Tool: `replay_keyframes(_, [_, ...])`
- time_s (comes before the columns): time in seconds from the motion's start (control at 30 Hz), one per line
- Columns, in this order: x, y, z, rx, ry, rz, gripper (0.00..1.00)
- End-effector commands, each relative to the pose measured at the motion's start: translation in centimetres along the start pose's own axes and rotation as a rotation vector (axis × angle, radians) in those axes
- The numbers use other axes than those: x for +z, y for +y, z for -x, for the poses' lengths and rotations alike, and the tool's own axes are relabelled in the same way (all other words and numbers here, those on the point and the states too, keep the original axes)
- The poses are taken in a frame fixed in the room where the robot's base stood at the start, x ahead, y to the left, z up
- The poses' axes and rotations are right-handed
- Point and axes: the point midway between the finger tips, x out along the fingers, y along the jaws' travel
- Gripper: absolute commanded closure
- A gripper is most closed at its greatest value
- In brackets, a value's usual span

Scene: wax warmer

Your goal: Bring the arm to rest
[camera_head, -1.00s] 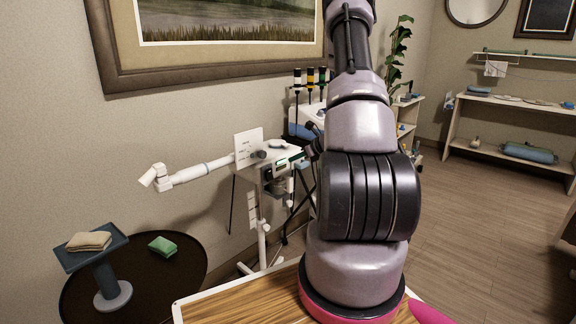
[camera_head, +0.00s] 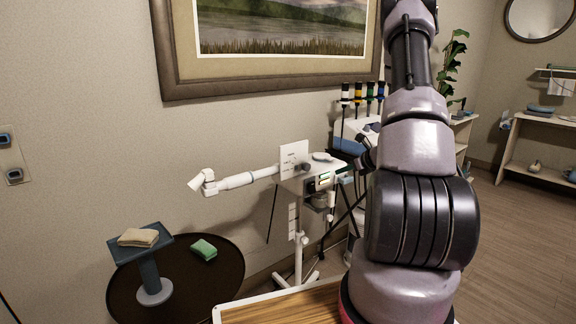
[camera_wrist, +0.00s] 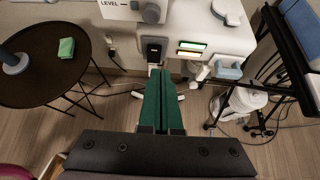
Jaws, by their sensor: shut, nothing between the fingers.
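My gripper (camera_wrist: 160,75) shows in the wrist view as two green fingers pressed together, shut and empty. The fingertips point at the front of a white unit (camera_wrist: 205,35) with a knob, a "LEVEL" label and a lit green display; whether they touch it I cannot tell. In the head view my arm rises on the right, its upper links leaving the top of the picture.
A round dark table (camera_head: 225,279) at lower left holds a blue-grey pedestal tray (camera_head: 122,252) with a beige cloth (camera_head: 138,237), and a green cloth (camera_head: 204,250). A white jointed arm (camera_head: 238,181) reaches left from the unit. Open floor (camera_head: 515,235) lies at right.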

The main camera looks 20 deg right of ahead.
Motion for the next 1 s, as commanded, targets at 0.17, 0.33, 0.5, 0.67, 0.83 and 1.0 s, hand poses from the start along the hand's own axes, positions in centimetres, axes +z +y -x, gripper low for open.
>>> replay_keyframes(0.17, [1.7,1.2,0.4,0.028,-0.007,0.052,1.0])
replay_keyframes(0.33, [8.3,6.9,2.9,0.152,-0.025,0.3,1.0])
replay_keyframes(0.5, [14.2,15.1,7.6,0.302,-0.033,0.659,1.0])
replay_keyframes(0.67, [17.1,21.8,12.7,0.408,-0.025,1.004,1.0])
replay_keyframes(0.83, [18.0,27.6,18.6,0.481,-0.002,1.379,1.0])
replay_keyframes(1.0, [17.5,31.3,24.4,0.502,0.044,1.759,1.0])
